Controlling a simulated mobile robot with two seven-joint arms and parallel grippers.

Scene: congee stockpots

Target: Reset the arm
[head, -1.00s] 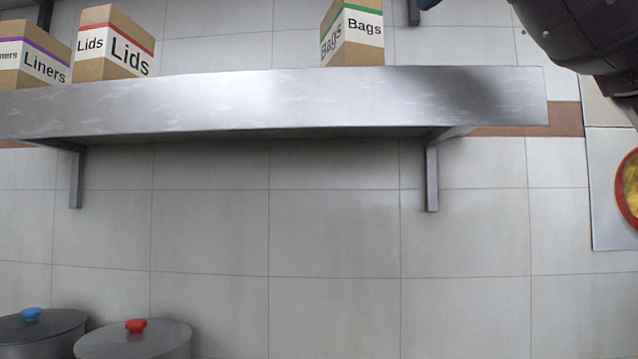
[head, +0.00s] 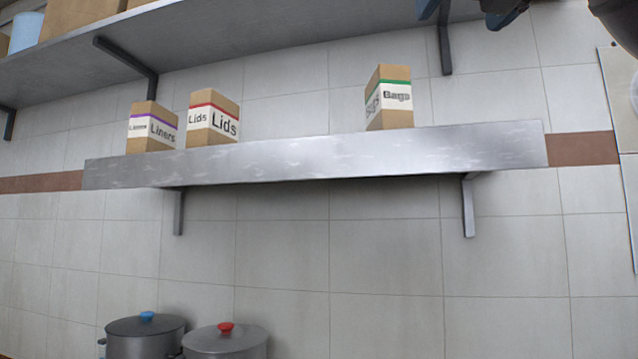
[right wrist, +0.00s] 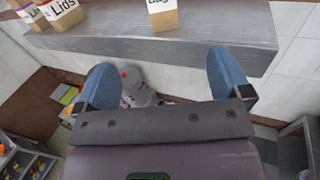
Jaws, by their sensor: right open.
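My left gripper is not in sight.
A Liners box (head: 151,128), a Lids box (head: 212,120) and a Bags box (head: 390,100) stand on the shelf. A higher shelf (head: 270,45) is above. A blue-knobbed pot (head: 145,340) and a red-knobbed pot (head: 225,343) stand below left.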

